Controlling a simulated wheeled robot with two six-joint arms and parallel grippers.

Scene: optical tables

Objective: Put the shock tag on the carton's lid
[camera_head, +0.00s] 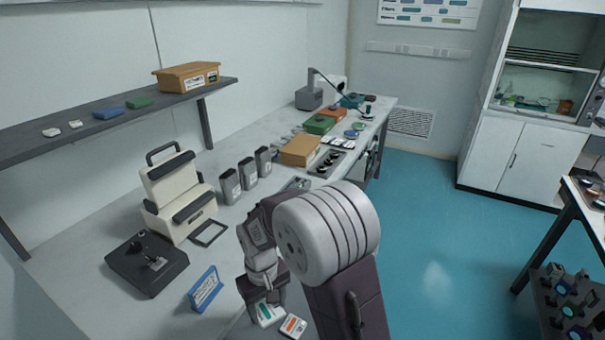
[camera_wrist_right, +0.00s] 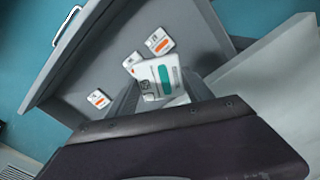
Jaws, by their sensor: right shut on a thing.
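My right gripper (camera_head: 262,298) is low at the bench's front edge. It is shut on a white tag with a teal band (camera_wrist_right: 163,76), which also shows in the head view (camera_head: 269,314). In the right wrist view the fingers pinch this tag over a grey open drawer (camera_wrist_right: 195,30). White tags with orange bands lie in the drawer, one at the top (camera_wrist_right: 158,40) and one at the left (camera_wrist_right: 98,99). A brown carton (camera_head: 300,151) stands on the bench, and another brown carton (camera_head: 187,77) stands on the wall shelf. My left gripper is not in view.
On the bench are a cream instrument (camera_head: 172,195), a black device (camera_head: 146,263), a blue stand-up sign (camera_head: 205,288) and several grey canisters (camera_head: 247,173). A black tray (camera_head: 326,164) lies beside the bench carton. Open blue floor (camera_head: 430,220) is at the right.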

